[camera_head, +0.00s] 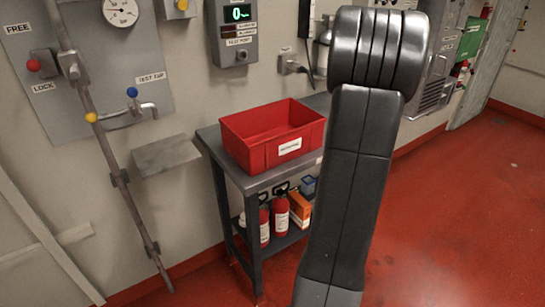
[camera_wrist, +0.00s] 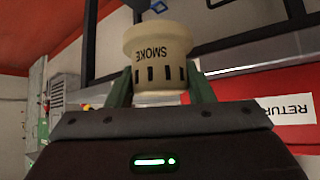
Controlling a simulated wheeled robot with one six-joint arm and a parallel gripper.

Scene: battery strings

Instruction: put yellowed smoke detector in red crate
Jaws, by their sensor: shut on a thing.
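The yellowed smoke detector (camera_wrist: 160,62) is a cream, round body with dark slots and the word SMOKE, upside down in the wrist view. My gripper (camera_wrist: 160,88) is shut on it, one green finger on each side. The red crate (camera_head: 252,150) stands on the grey table at the middle of the head view, with a white label on its front. Its visible inside looks empty. In the wrist view, a red surface with a white label (camera_wrist: 288,109) shows behind the gripper at the right. In the head view my arm hides the gripper and the detector.
The crate stands on a grey metal table (camera_head: 212,142). Its lower shelf holds red fire extinguishers (camera_head: 281,217) and an orange box (camera_head: 299,210). A tester (camera_head: 234,35) hangs on the wall behind. Pipes and a tap (camera_head: 140,108) jut out at the left. Red floor (camera_head: 450,220) is clear at right.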

